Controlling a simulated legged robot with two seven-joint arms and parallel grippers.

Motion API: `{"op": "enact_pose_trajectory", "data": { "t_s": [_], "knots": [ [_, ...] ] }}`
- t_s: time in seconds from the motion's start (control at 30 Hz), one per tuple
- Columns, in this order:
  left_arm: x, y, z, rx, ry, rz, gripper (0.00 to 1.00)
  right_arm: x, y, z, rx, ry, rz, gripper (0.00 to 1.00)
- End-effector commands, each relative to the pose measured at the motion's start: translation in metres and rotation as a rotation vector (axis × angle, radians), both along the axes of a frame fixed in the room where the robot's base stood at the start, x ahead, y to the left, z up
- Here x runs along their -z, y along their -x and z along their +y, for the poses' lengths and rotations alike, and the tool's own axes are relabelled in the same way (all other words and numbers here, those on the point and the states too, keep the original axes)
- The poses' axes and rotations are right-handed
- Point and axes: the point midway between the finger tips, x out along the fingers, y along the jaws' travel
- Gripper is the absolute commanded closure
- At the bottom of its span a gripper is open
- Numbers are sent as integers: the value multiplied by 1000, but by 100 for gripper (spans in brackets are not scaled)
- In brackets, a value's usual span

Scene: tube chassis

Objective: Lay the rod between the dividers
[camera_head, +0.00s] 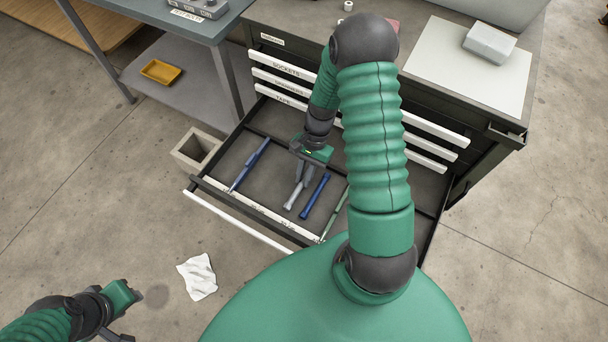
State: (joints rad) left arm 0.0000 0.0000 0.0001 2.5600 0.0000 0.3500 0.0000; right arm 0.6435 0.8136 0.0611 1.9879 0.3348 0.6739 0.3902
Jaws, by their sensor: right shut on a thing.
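An open drawer (262,184) with a dark floor and a labelled front strip lies below my right arm. My right gripper (303,177) points down into it, shut on the upper end of a silver-grey rod (292,197). The rod slants toward the drawer front; whether it touches the floor is unclear. A blue rod (315,196) lies just right of it. A longer blue tool (249,166) lies further left. A thin green tool (335,215) is partly hidden by my arm.
Shut drawers, one marked SOCKETS (287,71), are above the open one. A white mat (440,62) with a grey box (490,43) is on the cabinet top. A bin (193,151) stands left of the drawer. A white cloth (197,277) lies on the open floor.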

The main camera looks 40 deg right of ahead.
Motion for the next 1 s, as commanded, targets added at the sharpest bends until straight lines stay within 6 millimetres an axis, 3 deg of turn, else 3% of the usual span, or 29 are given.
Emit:
{"op": "enact_pose_trajectory", "data": {
  "t_s": [0.03, 0.07, 0.1, 0.27, 0.53, 0.67, 1.0],
  "knots": [
    [0, 0, 0, 0, 0, 0, 68, 0, 0, 0, 0, 0, 0, 100],
    [0, 0, 0, 0, 0, 0, 68, 0, 0, 0, 0, 0, 0, 84],
    [0, 0, 0, 0, 0, 0, 68, 0, 0, 0, 0, 0, 0, 79],
    [0, 0, 0, 0, 0, 0, 68, 0, 0, 0, 0, 0, 0, 60],
    [-1, 0, 0, 0, 0, 0, 68, -1, 0, 0, 0, 0, 0, 60],
    [-4, 0, 0, 0, 0, 0, 68, -12, -2, -5, 0, 2, -3, 60],
    [-25, 0, 0, 0, 0, 0, 68, -99, -13, -40, 0, 4, -4, 60]
  ]
}}
